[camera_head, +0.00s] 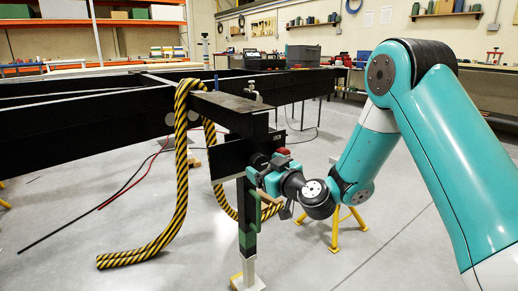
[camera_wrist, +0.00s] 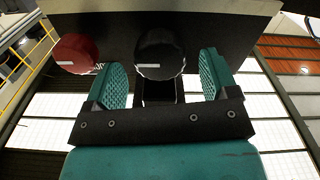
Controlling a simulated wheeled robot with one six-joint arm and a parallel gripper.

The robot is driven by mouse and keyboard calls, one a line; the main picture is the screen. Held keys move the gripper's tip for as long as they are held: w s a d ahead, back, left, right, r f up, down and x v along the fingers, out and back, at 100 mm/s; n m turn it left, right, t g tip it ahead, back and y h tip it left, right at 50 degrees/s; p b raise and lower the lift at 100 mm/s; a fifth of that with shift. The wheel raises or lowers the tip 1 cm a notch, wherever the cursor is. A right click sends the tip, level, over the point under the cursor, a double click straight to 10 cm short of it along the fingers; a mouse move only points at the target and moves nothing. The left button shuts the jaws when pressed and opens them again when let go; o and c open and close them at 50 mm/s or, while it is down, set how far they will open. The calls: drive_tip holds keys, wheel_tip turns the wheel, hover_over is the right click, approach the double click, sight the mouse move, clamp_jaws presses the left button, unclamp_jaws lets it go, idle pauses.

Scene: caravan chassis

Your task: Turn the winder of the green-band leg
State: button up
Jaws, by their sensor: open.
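The leg (camera_head: 248,208) stands upright under the black chassis beam, with a green band (camera_head: 246,238) low on it. Near its top is a round black winder knob, seen in the wrist view (camera_wrist: 160,50) with a short white mark on its face. My gripper (camera_head: 259,178) is at the upper part of this leg. In the wrist view my gripper (camera_wrist: 162,72) is open, its two teal ridged fingers on either side of the black knob. A gap shows on both sides, so I see no contact. How deep the knob sits between the fingers is unclear.
A red knob (camera_wrist: 76,53) sits beside the black one, outside the left finger in the wrist view. A yellow-black striped hose (camera_head: 181,170) hangs over the beam (camera_head: 85,130) left of the leg. A yellow stand (camera_head: 345,225) is on the floor to the right.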

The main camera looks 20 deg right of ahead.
sight(261, 165)
drive_tip(key=shift+p+x, duration=0.6)
drive_tip(key=shift+x, duration=0.95)
drive_tip(key=shift+c, duration=0.5)
drive_tip(key=c, duration=0.8)
drive_tip(key=shift+m, duration=0.3)
drive_tip(key=m, duration=0.2)
drive_tip(key=shift+m, duration=0.4)
drive_tip(key=m, duration=0.3)
drive_tip(key=shift+m, duration=0.3)
drive_tip(key=m+p, duration=0.1)
drive_tip(key=m, duration=0.5)
drive_tip(key=shift+m, duration=0.3)
drive_tip(key=shift+f, duration=0.1)
